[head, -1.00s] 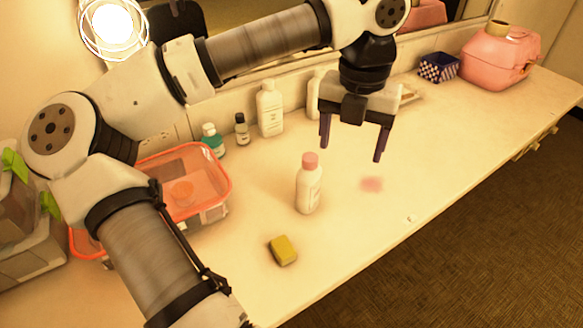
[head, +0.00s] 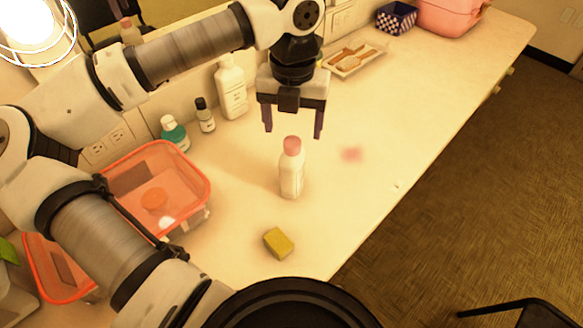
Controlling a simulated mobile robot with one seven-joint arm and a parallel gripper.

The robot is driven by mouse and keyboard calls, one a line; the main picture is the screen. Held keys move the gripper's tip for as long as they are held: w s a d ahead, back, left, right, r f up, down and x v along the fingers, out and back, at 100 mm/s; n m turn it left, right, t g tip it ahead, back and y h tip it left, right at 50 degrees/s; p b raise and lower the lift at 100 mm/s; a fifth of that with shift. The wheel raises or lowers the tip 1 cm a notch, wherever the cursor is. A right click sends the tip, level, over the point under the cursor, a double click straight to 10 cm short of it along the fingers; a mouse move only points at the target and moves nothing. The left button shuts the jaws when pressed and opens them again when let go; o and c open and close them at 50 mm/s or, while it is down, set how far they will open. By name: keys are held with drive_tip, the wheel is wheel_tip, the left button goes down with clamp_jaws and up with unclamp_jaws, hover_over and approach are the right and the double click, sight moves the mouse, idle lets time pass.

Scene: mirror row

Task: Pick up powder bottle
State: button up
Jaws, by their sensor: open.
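The powder bottle (head: 291,172), white with a pink cap, stands upright on the counter near the middle of the head view. My gripper (head: 292,131) is open and empty, pointing down, with its two dark fingers apart. In the picture the fingertips are just above the bottle's cap, one to each side. I cannot tell the exact height or depth gap between them. Nothing hides the bottle.
A yellow sponge (head: 279,243) lies in front of the bottle, and a pink smudge (head: 351,154) is to its right. An orange-rimmed bin (head: 205,180) stands left. Several bottles, including a large white one (head: 232,90), line the wall. The counter (head: 420,110) is clear at right.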

sight(292, 141)
drive_tip(key=shift+s+f+p, duration=0.15)
drive_tip(key=shift+f+p, duration=0.8)
drive_tip(key=shift+f, duration=2.55)
clamp_jaws()
